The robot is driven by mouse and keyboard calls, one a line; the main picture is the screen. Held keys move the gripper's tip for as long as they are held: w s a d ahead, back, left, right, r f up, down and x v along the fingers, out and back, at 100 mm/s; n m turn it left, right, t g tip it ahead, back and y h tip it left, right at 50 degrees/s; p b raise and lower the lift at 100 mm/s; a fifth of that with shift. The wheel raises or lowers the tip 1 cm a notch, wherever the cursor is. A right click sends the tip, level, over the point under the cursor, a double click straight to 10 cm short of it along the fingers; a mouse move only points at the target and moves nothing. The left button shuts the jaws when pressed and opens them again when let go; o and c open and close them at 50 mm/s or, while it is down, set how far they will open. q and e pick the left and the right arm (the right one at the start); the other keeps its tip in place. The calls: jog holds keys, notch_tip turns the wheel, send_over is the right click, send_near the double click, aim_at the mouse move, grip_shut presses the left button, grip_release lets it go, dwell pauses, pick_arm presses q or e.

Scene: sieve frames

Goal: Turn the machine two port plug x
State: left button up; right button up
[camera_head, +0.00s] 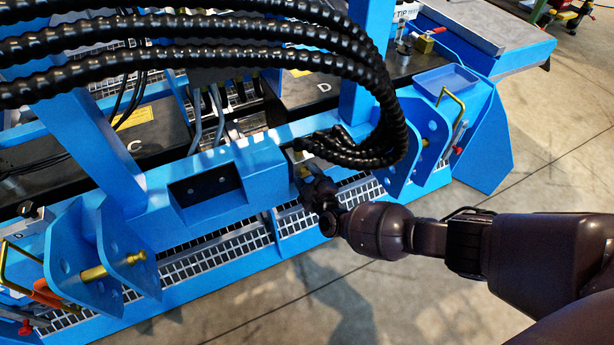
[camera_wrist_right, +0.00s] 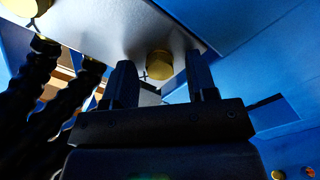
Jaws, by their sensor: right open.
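In the right wrist view, a round brass plug (camera_wrist_right: 159,64) sits on the underside of a pale metal port block (camera_wrist_right: 130,22). My right gripper (camera_wrist_right: 160,76) is open, with one dark finger on each side of the plug as seen there. I cannot tell whether either finger touches it. In the head view my right gripper (camera_head: 312,177) reaches in from the right to the blue machine's (camera_head: 264,172) front beam, just below the bundle of black hoses. The plug is hidden there. My left gripper is not in view.
Ribbed black hoses (camera_head: 345,150) arch over the machine and end close to my right gripper. In the wrist view, hoses (camera_wrist_right: 72,100) hang from brass fittings at left. Blue brackets (camera_head: 420,135) stand to the right. The concrete floor (camera_head: 380,300) in front is clear.

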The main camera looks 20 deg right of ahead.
jog(key=shift+c, duration=0.3)
jog(key=c, duration=0.9)
jog(key=shift+o, duration=0.2)
